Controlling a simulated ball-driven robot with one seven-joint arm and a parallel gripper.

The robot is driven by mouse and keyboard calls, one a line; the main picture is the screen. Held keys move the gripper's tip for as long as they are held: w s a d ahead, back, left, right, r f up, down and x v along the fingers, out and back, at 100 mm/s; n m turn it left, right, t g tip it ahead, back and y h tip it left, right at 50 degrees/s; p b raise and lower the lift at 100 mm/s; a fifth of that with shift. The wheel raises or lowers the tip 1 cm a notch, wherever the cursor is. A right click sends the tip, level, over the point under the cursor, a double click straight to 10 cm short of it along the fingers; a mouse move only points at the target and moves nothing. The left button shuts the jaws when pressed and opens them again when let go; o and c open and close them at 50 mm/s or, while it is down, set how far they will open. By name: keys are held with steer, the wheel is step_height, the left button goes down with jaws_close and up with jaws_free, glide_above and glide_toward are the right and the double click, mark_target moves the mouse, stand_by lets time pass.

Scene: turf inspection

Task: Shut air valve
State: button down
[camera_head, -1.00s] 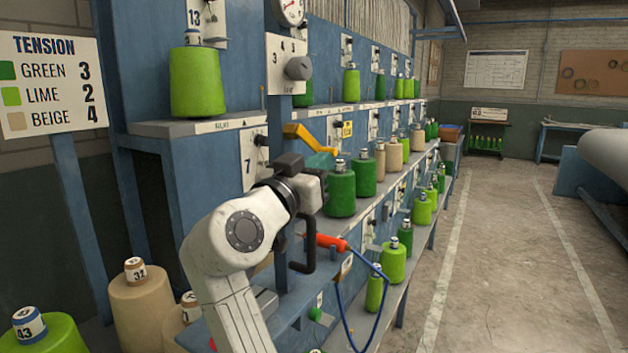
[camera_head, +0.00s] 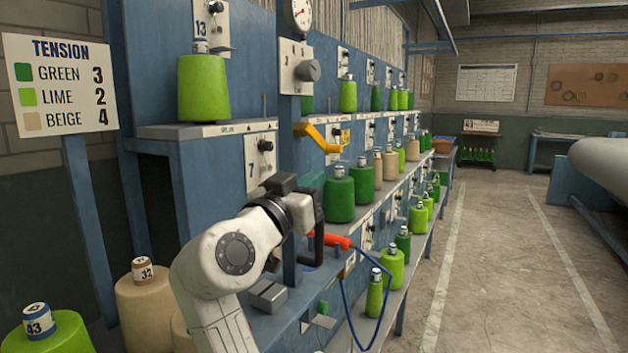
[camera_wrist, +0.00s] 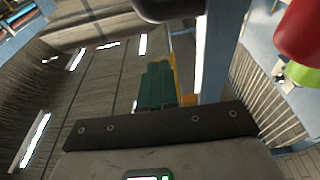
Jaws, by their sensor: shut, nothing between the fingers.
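The yellow valve lever (camera_head: 318,138) sits on the blue frame below the pressure gauge, slanting down to the right. In the wrist view a strip of yellow (camera_wrist: 172,85) shows beside and partly behind my fingers. My gripper (camera_head: 314,178) has teal fingers, held together with nothing between them. In the head view they are just below the lever, partly hidden by my wrist. They also show in the wrist view (camera_wrist: 156,82). I cannot tell whether they touch the lever.
A pressure gauge (camera_head: 300,12) and grey knob (camera_head: 307,70) are above the lever. Dark green cones (camera_head: 340,198) stand close right of my gripper. An orange-red tool (camera_head: 330,240) with a blue hose hangs below. The aisle floor (camera_head: 490,270) on the right is clear.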

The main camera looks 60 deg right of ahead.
steer(key=a+f+b, duration=0.1)
steer(key=a+f, duration=0.3)
steer(key=a, duration=0.3)
steer(key=shift+s+a, duration=0.15)
steer(key=shift+s, duration=0.05)
